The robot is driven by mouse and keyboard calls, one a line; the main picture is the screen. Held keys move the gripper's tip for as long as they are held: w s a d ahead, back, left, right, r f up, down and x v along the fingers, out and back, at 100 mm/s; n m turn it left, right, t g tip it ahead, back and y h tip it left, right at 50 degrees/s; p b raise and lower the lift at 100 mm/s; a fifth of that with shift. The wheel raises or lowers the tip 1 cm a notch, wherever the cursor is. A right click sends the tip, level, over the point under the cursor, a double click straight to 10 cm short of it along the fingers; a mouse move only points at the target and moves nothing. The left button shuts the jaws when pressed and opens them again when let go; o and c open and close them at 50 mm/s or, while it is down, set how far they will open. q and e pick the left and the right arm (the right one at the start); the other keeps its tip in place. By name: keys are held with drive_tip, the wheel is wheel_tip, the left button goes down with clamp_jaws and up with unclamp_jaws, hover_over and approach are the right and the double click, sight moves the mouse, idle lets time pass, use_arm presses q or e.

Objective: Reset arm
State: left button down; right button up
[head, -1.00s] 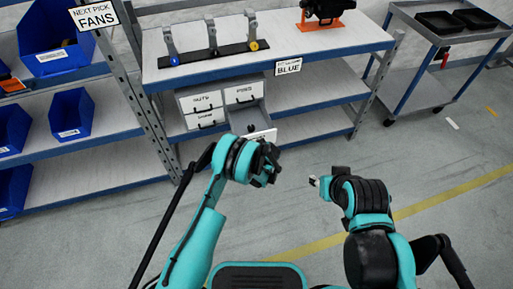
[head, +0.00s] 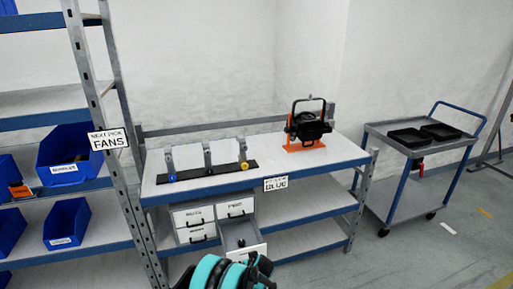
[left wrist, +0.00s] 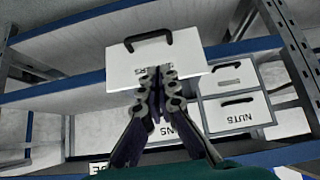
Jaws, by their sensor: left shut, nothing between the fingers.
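My left arm shows at the bottom edge of the head view, with its gripper (head: 262,266) partly cut off in front of the open drawer. In the left wrist view the fingers of my left gripper (left wrist: 158,86) are together and empty. Behind them is the white front of the open drawer (left wrist: 186,58), with a dark handle and a label partly hidden by the fingers. The drawer front (head: 250,251) also shows in the head view, pulled out below the bench. I cannot tell whether the fingers touch it. My right gripper is out of view.
Closed drawers (head: 194,216) sit beside and above the open one. The workbench (head: 230,184) carries a rail with several clamps (head: 207,170) and a black lamp on an orange base (head: 306,145). Blue bins (head: 64,155) fill the left shelf; a cart (head: 420,140) stands right. Floor between is clear.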

use_arm(q)
drive_tip(key=s+a+r+m, duration=0.1)
drive_tip(key=s+a+r, duration=0.25)
drive_tip(key=r, duration=0.45)
drive_tip(key=s+a+r+h, duration=0.15)
drive_tip(key=s+r, duration=0.25)
drive_tip(key=r, duration=0.4)
drive_tip(key=s+a+r+m, duration=0.1)
drive_tip(key=s+a+r, duration=0.3)
drive_tip(key=r, duration=0.5)
drive_tip(key=s+a+r, duration=0.2)
drive_tip(key=s, duration=1.1)
drive_tip(key=s+a+r+m+h, duration=0.1)
drive_tip(key=s+a+r, duration=0.1)
drive_tip(key=s, duration=1.1)
drive_tip(key=shift+s+a+r+m+g, duration=0.15)
drive_tip(key=shift+a+r+m+g, duration=0.2)
drive_tip(key=shift+a, duration=0.35)
